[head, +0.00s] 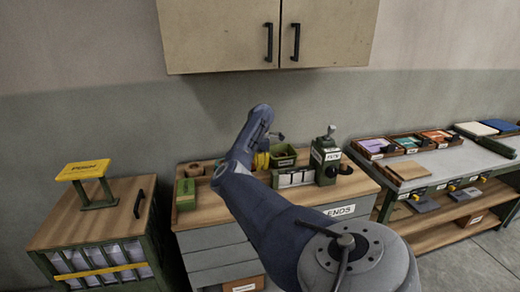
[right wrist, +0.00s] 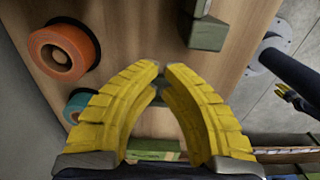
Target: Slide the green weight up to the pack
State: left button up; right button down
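A green block (head: 187,188), which looks like the weight, sits at the left front of the workbench. My right gripper (head: 262,160) is over the bench, to the right of and apart from the block. In the right wrist view its yellow fingers (right wrist: 161,68) curve together until the tips almost meet, with nothing visible held between them. A pale, slotted pack-like thing (head: 293,178) stands right of the gripper, beside a green press. I cannot tell for sure that it is the pack. My left gripper seems to show small at the right wrist view's edge (right wrist: 290,97).
An orange tape roll (right wrist: 64,52) and a teal one (right wrist: 78,104) lie along the bench's wall side. A green bin (head: 283,154) and a green press (head: 326,160) stand at the bench's right. Bare wood lies between the gripper and the block.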

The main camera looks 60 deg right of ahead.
notch_tip(320, 180, down, 6)
jog(key=shift+r, duration=0.1)
jog(key=shift+w+a+r, duration=0.15)
jog(key=shift+w+a, duration=1.25)
